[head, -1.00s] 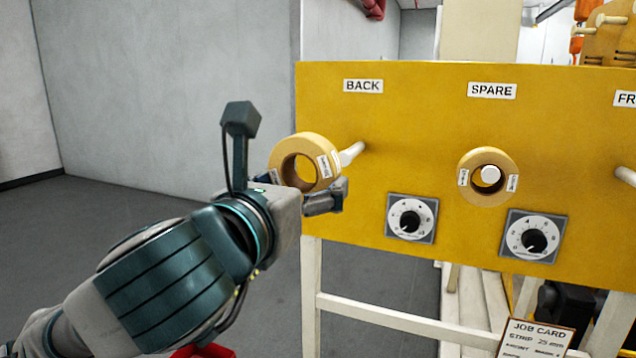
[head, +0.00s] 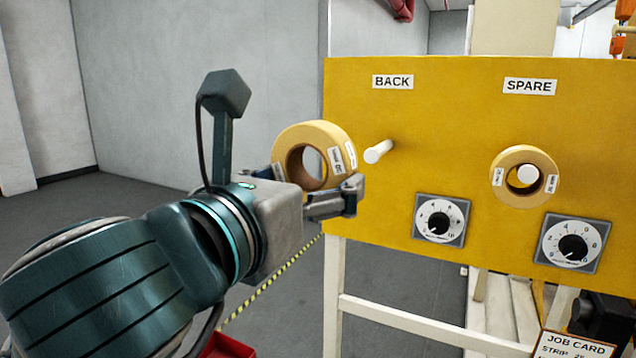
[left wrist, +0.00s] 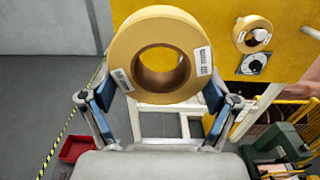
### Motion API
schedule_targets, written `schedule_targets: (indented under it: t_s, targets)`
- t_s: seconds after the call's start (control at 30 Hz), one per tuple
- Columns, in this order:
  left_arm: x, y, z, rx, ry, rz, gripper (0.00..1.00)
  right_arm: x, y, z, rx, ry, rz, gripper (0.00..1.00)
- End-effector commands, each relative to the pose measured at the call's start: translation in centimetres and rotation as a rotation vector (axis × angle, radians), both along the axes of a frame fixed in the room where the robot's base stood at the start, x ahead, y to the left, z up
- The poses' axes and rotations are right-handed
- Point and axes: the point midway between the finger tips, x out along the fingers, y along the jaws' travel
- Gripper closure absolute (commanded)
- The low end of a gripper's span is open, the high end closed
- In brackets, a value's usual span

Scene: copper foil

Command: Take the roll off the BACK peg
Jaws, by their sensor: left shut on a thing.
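The tan roll with white labels (head: 337,140) is held in my left gripper (head: 318,194), clear of the BACK peg (head: 378,151). The peg is white, bare and sticks out of the yellow panel (head: 450,160) under the BACK label (head: 393,82). In the left wrist view the roll (left wrist: 193,32) stands upright, its open hole facing the camera, with the blue-padded fingers of my left gripper (left wrist: 158,97) on either side of it. My right gripper is in neither view.
A second tan roll (head: 503,187) hangs on the SPARE peg (head: 527,174). Two dials, one left (head: 440,220) and one right (head: 571,243), sit below on the panel. A job card (head: 572,346) is at the lower right. Open floor lies left of the panel, with a red bin (left wrist: 76,149).

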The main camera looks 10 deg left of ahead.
Motion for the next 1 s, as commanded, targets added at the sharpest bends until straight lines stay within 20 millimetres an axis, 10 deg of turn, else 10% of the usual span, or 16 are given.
schedule_targets:
  t_s: [1.0]
  targets:
    - [-8.5,2.8,-0.1,0.001,0.000,-0.001,0.56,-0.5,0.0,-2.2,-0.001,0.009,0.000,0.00]
